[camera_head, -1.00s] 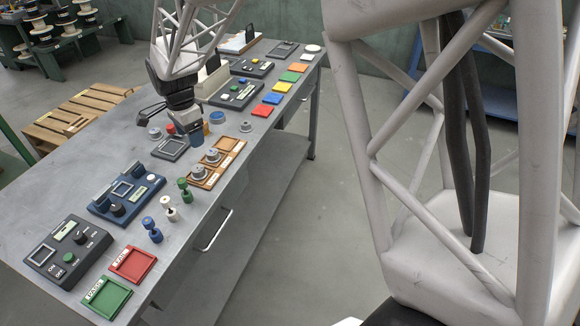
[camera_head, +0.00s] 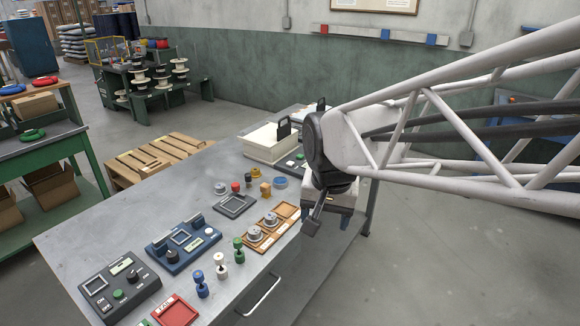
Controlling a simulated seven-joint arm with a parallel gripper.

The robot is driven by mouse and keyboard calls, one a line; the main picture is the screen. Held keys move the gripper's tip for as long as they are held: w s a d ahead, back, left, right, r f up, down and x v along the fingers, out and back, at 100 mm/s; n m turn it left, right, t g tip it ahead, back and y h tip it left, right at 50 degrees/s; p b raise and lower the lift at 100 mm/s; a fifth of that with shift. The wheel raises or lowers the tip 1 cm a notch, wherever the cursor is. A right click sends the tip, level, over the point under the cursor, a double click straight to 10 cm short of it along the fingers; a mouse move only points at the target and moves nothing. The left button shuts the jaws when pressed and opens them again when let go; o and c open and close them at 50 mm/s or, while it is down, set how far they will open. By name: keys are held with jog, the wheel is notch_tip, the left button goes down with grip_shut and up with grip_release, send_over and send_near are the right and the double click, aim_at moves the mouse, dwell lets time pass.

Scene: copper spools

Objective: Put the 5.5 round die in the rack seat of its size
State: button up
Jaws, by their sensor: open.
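A brown-orange rack (camera_head: 287,210) lies on the grey bench, left of my gripper. Two grey round dies sit on it, a nearer one (camera_head: 254,233) and a farther one (camera_head: 271,219). A loose grey round die (camera_head: 221,188) lies farther back on the bench, left of the rack. I cannot read any sizes. My gripper (camera_head: 328,216) hangs over the bench's right side, just right of the rack's far end. It is open. The fingertips are hard to make out, and the bench beneath is hidden, so I cannot see whether a die lies there.
Blue, white and green plug gauges (camera_head: 221,264) stand near the rack's front. A dark square pad (camera_head: 235,205), a blue instrument (camera_head: 183,243) and a black instrument (camera_head: 119,290) lie left. A red tray (camera_head: 176,312) is in front. The bench's far left is clear.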

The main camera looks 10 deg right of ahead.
jog(key=s+d+n, duration=0.3)
jog(key=s+n, duration=0.1)
jog(key=s, duration=0.7)
jog(key=shift+s+f+t, duration=0.2)
jog(key=shift+f+t, duration=0.1)
jog(key=shift+t, duration=0.1)
dwell(0.6)
